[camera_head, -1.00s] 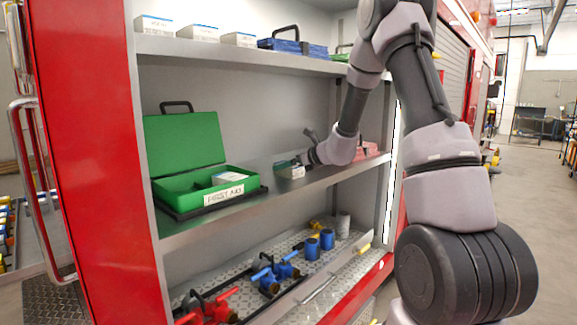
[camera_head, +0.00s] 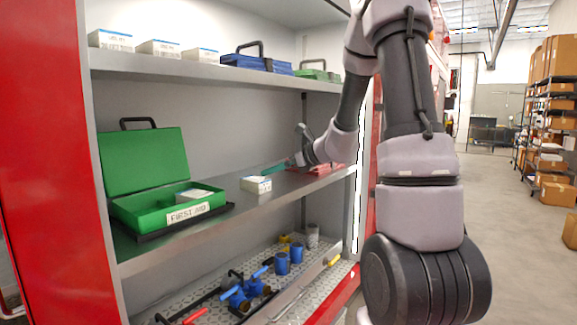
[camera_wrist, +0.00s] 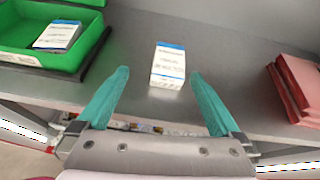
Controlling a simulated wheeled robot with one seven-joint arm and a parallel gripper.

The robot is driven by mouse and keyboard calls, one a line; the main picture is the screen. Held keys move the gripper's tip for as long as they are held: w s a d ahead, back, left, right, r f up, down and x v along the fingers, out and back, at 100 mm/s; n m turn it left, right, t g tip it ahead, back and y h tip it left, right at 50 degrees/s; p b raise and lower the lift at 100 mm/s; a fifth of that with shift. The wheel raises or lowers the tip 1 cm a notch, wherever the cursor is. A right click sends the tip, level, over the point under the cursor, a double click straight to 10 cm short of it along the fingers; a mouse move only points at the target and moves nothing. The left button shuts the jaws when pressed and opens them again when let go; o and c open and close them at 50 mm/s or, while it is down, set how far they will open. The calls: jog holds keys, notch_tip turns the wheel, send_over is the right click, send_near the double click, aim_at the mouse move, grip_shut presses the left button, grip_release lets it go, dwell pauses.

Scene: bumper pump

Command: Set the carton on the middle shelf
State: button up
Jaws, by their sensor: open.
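A small white carton with blue edges (camera_head: 256,184) stands on the grey middle shelf (camera_head: 225,195), right of the green first aid case. It also shows in the wrist view (camera_wrist: 168,65). My gripper (camera_head: 275,168) is open and empty, with teal fingers. In the wrist view the fingertips (camera_wrist: 158,75) are spread to either side of the carton's near end, with gaps between them and it. Another similar carton (camera_head: 193,195) lies inside the open green first aid case (camera_head: 160,222).
Red cases (camera_wrist: 295,88) lie right of my gripper on the middle shelf. The upper shelf (camera_head: 200,68) holds several cartons, a blue case (camera_head: 258,62) and a green case. Blue fittings (camera_head: 240,297) are on the bottom deck. Bare shelf lies around the carton.

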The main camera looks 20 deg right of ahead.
jog(key=s+a+r+n+g, duration=0.2)
jog(key=s+a+r+n, duration=0.15)
jog(key=s+n, duration=0.35)
jog(key=s+a+r+n+g, duration=0.25)
jog(key=s+r+n, duration=0.2)
jog(key=s, duration=0.45)
jog(key=s+d+r+n+h, duration=0.1)
jog(key=s+d+n+h, duration=0.2)
jog(key=s+n, duration=0.3)
jog(key=s+d+r+n+t+h, duration=0.1)
jog(key=s+d+n+h, duration=0.2)
jog(key=s+n, duration=0.3)
jog(key=shift+s+d, duration=0.2)
jog(key=shift+s, duration=0.8)
